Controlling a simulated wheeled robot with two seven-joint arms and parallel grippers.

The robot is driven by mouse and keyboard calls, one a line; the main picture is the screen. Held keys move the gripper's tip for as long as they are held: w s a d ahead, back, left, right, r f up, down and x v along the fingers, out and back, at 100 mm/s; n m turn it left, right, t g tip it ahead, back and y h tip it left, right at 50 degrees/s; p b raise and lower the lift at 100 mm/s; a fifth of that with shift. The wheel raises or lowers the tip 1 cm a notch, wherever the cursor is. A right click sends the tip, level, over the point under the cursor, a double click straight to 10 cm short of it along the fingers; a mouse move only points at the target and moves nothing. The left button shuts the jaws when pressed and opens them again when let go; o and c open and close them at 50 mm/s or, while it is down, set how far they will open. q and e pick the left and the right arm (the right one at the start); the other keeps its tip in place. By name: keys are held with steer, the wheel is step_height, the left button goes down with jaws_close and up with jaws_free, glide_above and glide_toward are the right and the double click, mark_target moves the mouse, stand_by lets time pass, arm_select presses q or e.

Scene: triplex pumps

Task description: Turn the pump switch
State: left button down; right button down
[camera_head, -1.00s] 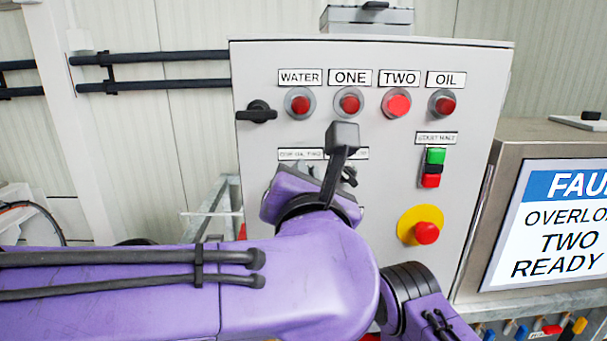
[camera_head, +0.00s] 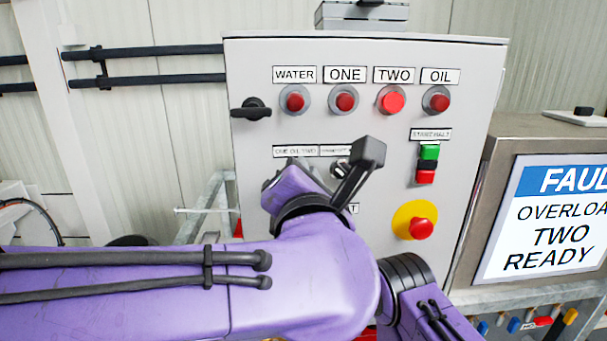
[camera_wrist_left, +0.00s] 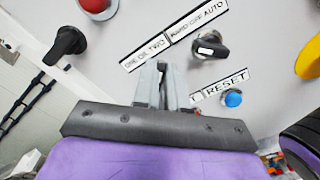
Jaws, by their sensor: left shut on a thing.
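A grey control panel (camera_head: 385,235) faces me. Its label ONE OIL TWO (camera_head: 296,151) also shows in the wrist view (camera_wrist_left: 145,51). My left gripper (camera_wrist_left: 160,72) is at the panel just below this label, its grey fingers shut on the pump switch, which they almost wholly hide. In the head view my purple wrist covers most of this spot. Beside it, a black HAND OFF AUTO switch (camera_wrist_left: 210,46) stands free, partly visible in the head view (camera_head: 342,168). My right gripper is not in view.
Red lamps sit above, the TWO lamp (camera_head: 391,103) looking brighter. A black rotary handle (camera_head: 251,109) is at the panel's left edge. A blue RESET button (camera_wrist_left: 233,98) is close to my gripper. A red stop button (camera_head: 421,228) and a fault screen (camera_head: 545,215) are right.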

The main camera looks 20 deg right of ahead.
arm_select(q)
steer(key=c, duration=1.2)
jaws_free()
steer(key=b+v, duration=0.4)
steer(key=v, duration=0.6)
steer(key=shift+s, duration=0.25)
